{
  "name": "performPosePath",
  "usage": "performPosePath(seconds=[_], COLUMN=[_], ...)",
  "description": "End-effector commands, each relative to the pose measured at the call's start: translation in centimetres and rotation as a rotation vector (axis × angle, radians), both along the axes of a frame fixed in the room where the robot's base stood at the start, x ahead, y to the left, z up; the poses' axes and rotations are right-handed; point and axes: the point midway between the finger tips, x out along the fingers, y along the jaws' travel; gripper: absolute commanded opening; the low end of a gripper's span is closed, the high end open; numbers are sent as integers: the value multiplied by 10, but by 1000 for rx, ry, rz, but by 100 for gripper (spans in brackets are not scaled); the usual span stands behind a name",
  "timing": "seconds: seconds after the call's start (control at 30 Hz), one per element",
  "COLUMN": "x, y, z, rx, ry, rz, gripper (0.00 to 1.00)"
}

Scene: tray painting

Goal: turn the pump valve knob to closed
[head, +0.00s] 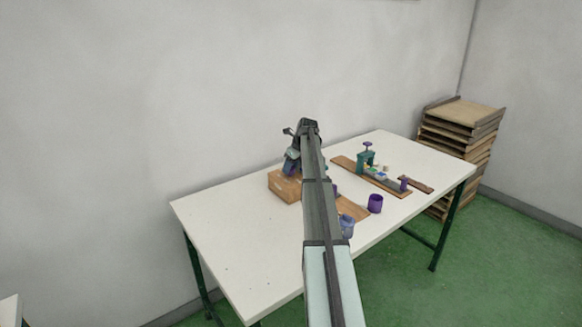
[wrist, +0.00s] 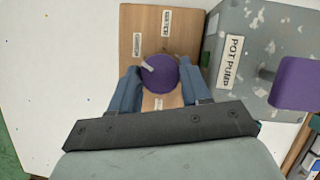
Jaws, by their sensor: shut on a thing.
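The round purple knob (wrist: 158,74) sits on a wooden board (wrist: 134,15) in the wrist view. A short whitish pointer on its top points to the upper left. Small white labels lie around it, one at the upper left (wrist: 137,44), one above (wrist: 166,20) and one below, partly hidden; their words are too small to read surely. My gripper (wrist: 158,80) has its two blue fingers on the left and right sides of the knob, shut on it. In the head view my gripper (head: 291,164) is over the wooden block (head: 284,188), and the knob cannot be made out there.
A speckled grey block labelled "POT PUMP" (wrist: 232,62) stands close right of the knob, with a purple part (wrist: 296,84) beside it. On the white table (head: 235,235) are a purple cup (head: 375,204), a bluish vessel (head: 347,228) and a teal press (head: 366,162). Wooden trays (head: 455,150) are stacked behind.

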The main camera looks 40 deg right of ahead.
Motion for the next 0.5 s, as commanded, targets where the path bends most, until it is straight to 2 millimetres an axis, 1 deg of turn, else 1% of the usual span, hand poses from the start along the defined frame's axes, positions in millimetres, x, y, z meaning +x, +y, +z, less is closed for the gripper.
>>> performPosePath(seconds=[0.03,0.1,0.33,0.5], x=[0,0,0,1], y=[0,0,0,-1], z=[0,0,0,0], rx=[1,1,1,2], ry=[0,0,0,2], rz=[0,0,22,92], gripper=[22,17,16,16])
